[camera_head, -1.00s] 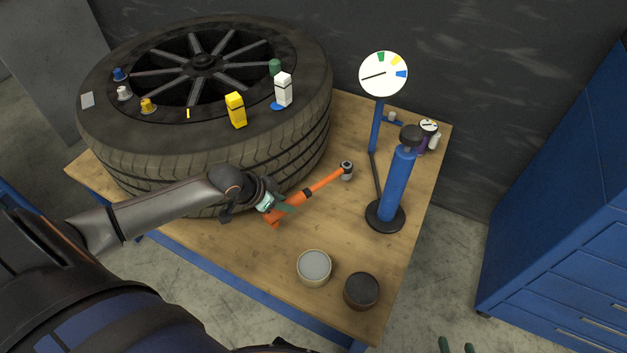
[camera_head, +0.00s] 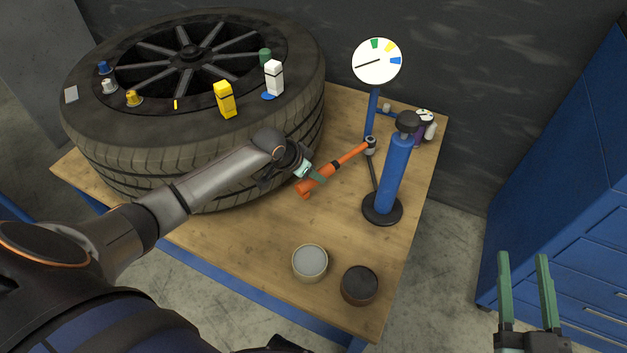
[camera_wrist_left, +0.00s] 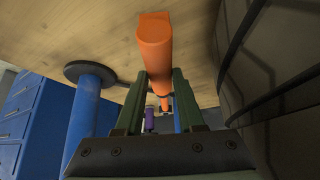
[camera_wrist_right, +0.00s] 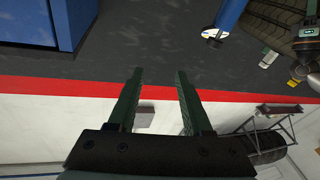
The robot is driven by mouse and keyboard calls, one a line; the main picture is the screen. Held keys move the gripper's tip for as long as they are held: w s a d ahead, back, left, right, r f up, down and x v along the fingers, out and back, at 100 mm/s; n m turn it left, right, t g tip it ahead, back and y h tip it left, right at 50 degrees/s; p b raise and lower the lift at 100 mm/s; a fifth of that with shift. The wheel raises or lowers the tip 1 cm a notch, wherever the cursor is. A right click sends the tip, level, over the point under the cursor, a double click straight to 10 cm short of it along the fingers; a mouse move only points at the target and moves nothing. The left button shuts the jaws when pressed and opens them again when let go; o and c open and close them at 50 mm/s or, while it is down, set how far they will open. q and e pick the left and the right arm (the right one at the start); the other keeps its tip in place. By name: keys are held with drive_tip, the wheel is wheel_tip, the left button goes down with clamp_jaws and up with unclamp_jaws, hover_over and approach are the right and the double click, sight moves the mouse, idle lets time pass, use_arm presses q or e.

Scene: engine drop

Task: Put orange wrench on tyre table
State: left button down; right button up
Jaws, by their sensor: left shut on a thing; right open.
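The orange wrench (camera_head: 346,161) is held in my left gripper (camera_head: 314,176), which is shut on its shaft near the handle end. The wrench's grey socket head points up and right, near the blue pump. In the left wrist view the orange handle (camera_wrist_left: 156,42) runs between the fingers (camera_wrist_left: 160,108). The wrench is over the wooden tyre table (camera_head: 240,232), to the right of the tyre; I cannot tell whether it touches the wood. My right gripper (camera_head: 525,290) is open and empty, off the table at the lower right; its fingers also show in the right wrist view (camera_wrist_right: 160,105).
The large tyre (camera_head: 110,150) fills the table's left, with small bottles and caps on it. A blue pump (camera_head: 394,175) and round gauge (camera_head: 377,61) stand right. Two round tins (camera_head: 310,262) (camera_head: 360,285) sit in front. Blue drawers (camera_head: 570,210) stand beyond. Wood between the tyre and tins is clear.

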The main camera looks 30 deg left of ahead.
use_arm(q)
wheel_tip(320, 180, down, 2)
drive_tip(key=shift+f+b, duration=0.2)
drive_tip(key=shift+b, duration=0.2)
drive_tip(key=c, duration=0.5)
unclamp_jaws()
use_arm(e)
wheel_tip(320, 180, up, 6)
drive_tip(key=s+n+t+y, duration=0.1)
drive_tip(key=t+y, duration=0.1)
drive_tip(key=shift+s+a+n, duration=0.15)
drive_tip(key=shift+a+n, duration=0.1)
drive_tip(key=shift+n, duration=0.15)
use_arm(q)
drive_tip(key=shift+s, duration=0.1)
